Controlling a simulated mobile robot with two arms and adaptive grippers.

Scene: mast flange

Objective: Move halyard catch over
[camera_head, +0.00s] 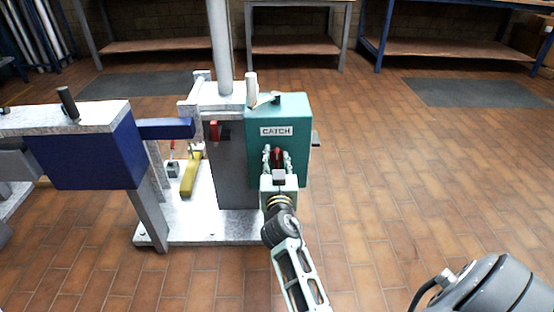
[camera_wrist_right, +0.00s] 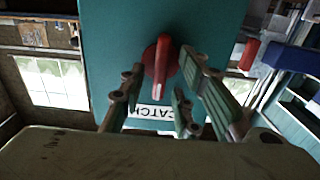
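The halyard catch is a teal box (camera_head: 292,108) labelled CATCH, mounted on the mast stand. A red handle (camera_head: 277,154) sticks out of its front below the label. It also shows in the right wrist view as a red lever (camera_wrist_right: 161,66) on the teal face (camera_wrist_right: 110,30). My right gripper (camera_head: 277,159) is at the box front, with its fingers around the handle. In the right wrist view the fingers (camera_wrist_right: 163,70) are spread on either side of the lever, with small gaps visible; contact cannot be made out. My left gripper is not in view.
The pale mast (camera_head: 221,45) rises behind the box from a speckled base plate (camera_head: 200,228).

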